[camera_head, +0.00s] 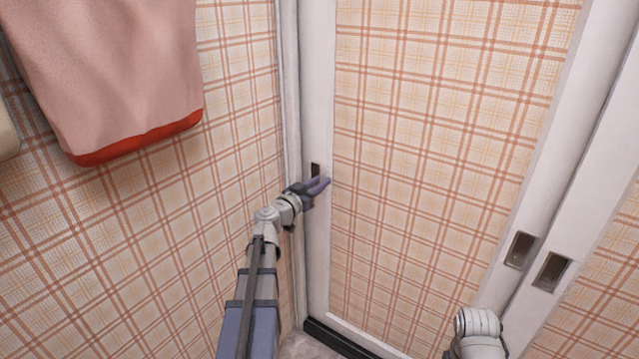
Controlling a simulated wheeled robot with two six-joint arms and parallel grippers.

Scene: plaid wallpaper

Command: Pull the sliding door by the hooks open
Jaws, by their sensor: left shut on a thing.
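The sliding door (430,150) has a plaid panel in a white frame and fills the middle of the head view. Its left edge stands close to the white jamb (288,110) in the corner, with at most a narrow gap. A dark recessed pull (315,169) sits in the door's left stile. My left gripper (322,185) is shut at this pull, its fingers at the stile and covering the pull's lower part. No hooks show in view. Of my right arm only a white link shows at the bottom right; its gripper is out of view.
A pink towel (115,70) with a red hem hangs on the left wall. Two more recessed pulls, one on the door's right stile (521,250) and one on the neighbouring panel (551,271), sit at the right. A dark floor track (335,340) runs below the door.

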